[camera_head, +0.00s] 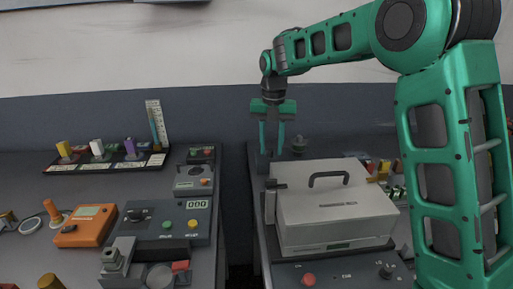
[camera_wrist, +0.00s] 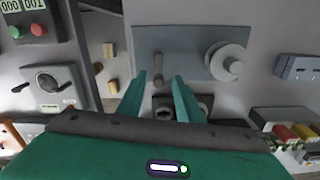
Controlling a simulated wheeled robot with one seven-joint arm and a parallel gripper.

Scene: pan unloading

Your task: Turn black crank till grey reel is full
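In the wrist view a grey plate carries a round pale grey reel (camera_wrist: 228,60) on its right. A small dark grey upright part (camera_wrist: 151,68), which looks like the crank's handle, stands on the plate left of the reel. My gripper (camera_wrist: 159,77) has its two green fingers apart, with empty space between them. Its tips appear just below the handle; I cannot tell whether they touch it. In the head view my gripper (camera_head: 274,148) points down behind a light grey box. A small rounded part (camera_head: 298,144), perhaps the reel, shows right of it. How full the reel is cannot be told.
The light grey box (camera_head: 335,215) with a dark handle stands in front of my gripper. A gap separates this bench from the left bench, which holds an orange device (camera_head: 86,226) and a panel with a counter (camera_head: 166,220). Coloured parts lie right of the box.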

